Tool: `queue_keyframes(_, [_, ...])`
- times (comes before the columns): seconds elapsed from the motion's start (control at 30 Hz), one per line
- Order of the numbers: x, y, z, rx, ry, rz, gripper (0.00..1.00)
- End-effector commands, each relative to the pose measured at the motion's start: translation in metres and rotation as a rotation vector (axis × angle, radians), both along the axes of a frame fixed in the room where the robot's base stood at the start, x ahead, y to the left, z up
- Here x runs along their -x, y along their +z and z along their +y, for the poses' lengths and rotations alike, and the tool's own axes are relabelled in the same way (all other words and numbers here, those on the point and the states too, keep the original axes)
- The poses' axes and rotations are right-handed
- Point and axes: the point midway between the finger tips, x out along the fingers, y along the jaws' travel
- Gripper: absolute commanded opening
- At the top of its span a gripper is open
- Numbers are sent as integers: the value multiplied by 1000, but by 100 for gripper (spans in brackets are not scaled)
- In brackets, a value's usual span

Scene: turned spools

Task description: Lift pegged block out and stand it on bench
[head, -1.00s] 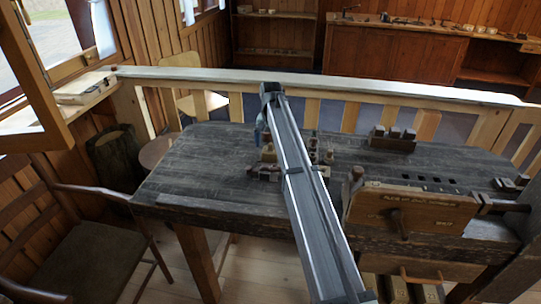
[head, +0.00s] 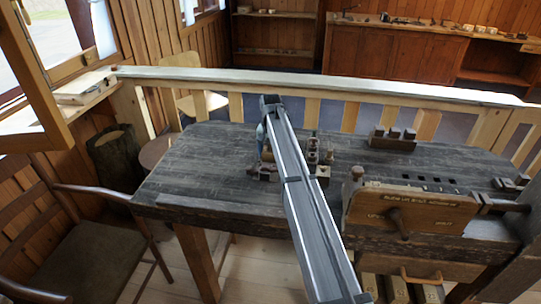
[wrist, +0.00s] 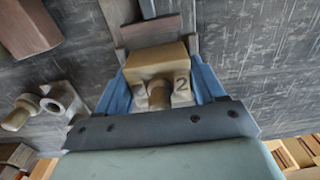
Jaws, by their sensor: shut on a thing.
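In the wrist view my gripper (wrist: 160,72) has its two blue fingers on either side of a tan wooden block (wrist: 154,58), shut on it. A round peg (wrist: 158,96) sticks out of the block toward my palm. A "2" shows on a pale face beside the peg. A dark wooden piece (wrist: 150,30) lies just beyond the block; I cannot tell whether they touch. In the head view my gripper (head: 264,148) is low over the left-middle of the dark bench (head: 205,165). My arm hides most of the block there.
A turned spool (wrist: 16,120), a ring-ended piece (wrist: 60,97) and a brown block (wrist: 28,28) lie to the left in the wrist view. A block rack (head: 392,143) and a lettered wooden vise (head: 412,208) are on the right. The bench's left side is clear.

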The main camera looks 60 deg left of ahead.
Motion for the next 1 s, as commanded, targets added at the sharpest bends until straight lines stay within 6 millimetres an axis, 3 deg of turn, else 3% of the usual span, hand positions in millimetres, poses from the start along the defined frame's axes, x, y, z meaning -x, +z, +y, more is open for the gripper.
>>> queue_keyframes(0.2, [0,0,0,0,0,0,38])
queue_keyframes(0.57, [0,4,0,-1,0,-1,37])
queue_keyframes(0.77, [0,25,1,-1,0,-1,37])
queue_keyframes(1.0, [0,66,1,-1,0,-1,37])
